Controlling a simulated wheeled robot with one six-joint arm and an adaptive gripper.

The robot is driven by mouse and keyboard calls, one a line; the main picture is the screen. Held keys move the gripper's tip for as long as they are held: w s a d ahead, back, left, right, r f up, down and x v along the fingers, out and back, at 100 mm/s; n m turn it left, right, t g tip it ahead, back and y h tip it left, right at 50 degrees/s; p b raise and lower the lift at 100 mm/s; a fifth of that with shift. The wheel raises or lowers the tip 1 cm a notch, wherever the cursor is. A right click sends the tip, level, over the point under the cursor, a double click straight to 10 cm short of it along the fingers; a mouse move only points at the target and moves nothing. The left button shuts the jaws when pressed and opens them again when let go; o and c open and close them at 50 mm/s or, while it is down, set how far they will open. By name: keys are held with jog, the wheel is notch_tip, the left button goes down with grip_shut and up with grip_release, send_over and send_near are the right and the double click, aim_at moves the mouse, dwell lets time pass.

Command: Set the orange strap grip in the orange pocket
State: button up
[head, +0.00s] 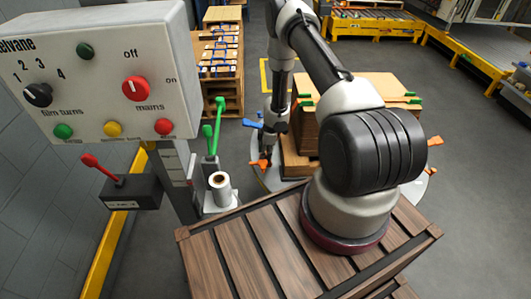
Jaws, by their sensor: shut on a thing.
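My gripper (277,129) is small and dark in the head view, pointing down at the left side of the carton stack. It is shut on the orange strap grip (266,140), of which a small orange part shows just below and left of the fingers. Another orange piece (260,164) is lower, by the stack's foot; I cannot tell whether it is the orange pocket. A blue piece (254,124) shows just left of my gripper. The fingertips are too small to see clearly.
The brown stack (355,92) stands on a round grey plate (416,188), with green pieces (411,95) at its sides. A green-handled lever (211,128) and a white roll (221,188) stand left of it. A control panel (105,75) fills the upper left. A slatted wooden top (240,258) is in front.

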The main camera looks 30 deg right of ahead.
jog(key=shift+f, duration=0.15)
jog(key=o, duration=0.9)
jog(key=r, duration=0.4)
jog(key=d+r, duration=0.1)
jog(key=r, duration=0.7)
jog(key=shift+s+d+r, duration=0.1)
jog(key=shift+s+d, duration=0.2)
jog(key=shift+s, duration=0.05)
